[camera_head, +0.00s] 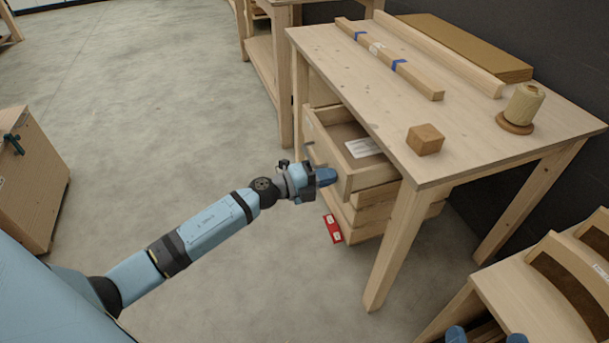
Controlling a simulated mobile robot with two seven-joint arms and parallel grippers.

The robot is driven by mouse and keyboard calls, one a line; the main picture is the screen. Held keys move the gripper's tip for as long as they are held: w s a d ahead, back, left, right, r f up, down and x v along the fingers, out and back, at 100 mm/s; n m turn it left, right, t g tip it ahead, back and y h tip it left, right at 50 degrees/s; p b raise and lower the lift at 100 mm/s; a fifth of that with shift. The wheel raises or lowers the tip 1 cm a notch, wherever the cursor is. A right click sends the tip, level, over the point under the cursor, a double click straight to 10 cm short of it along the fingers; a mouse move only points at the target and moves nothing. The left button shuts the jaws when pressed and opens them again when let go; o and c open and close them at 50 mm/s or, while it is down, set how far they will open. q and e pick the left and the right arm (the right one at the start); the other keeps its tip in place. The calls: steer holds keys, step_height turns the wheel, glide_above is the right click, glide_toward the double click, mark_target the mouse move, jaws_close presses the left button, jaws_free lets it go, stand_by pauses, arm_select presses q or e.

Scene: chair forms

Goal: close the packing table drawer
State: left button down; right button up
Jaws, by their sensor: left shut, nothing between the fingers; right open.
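The packing table (450,100) is a light wooden table on the right side of the view. Its top drawer (387,181) stands pulled out to the left from under the tabletop, and a white sheet or label lies inside it. My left gripper (327,177) is shut and empty, with its blue fingertips right at the front of this drawer, near its closer end. I cannot tell whether they touch it. My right gripper (486,337) shows only as two blue fingertips spread apart at the bottom edge, away from the drawer.
On the tabletop are a small wooden block (425,139), a spool (522,107), a long taped bundle (392,60) and boards. More drawers (372,213) and a red tag (333,228) are below. Wooden chair parts (540,295) stand bottom right. A wooden box (35,190) stands left; floor between is clear.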

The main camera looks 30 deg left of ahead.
arm_select(q)
glide_toward(379, 161)
steer(key=s+d+r, duration=0.1)
steer(key=s+d+r+p, duration=0.1)
steer(key=d+r, duration=0.1)
steer(key=shift+s+r, duration=0.15)
steer(key=x, duration=0.5)
steer(key=shift+w+d, duration=0.15)
steer(key=shift+w, duration=0.15)
steer(key=shift+w+d, duration=0.45)
steer(key=shift+w, duration=0.05)
steer(key=shift+r, duration=0.1)
arm_select(e)
steer(key=shift+s+d+f+g+h, duration=0.15)
steer(key=shift+d+f+g+h, duration=0.15)
steer(key=shift+f, duration=0.35)
steer(key=shift+s+d+f+g+h, duration=0.2)
steer(key=shift+f+g, duration=0.2)
steer(key=shift+f, duration=0.2)
arm_select(q)
steer(key=shift+w+r, duration=0.1)
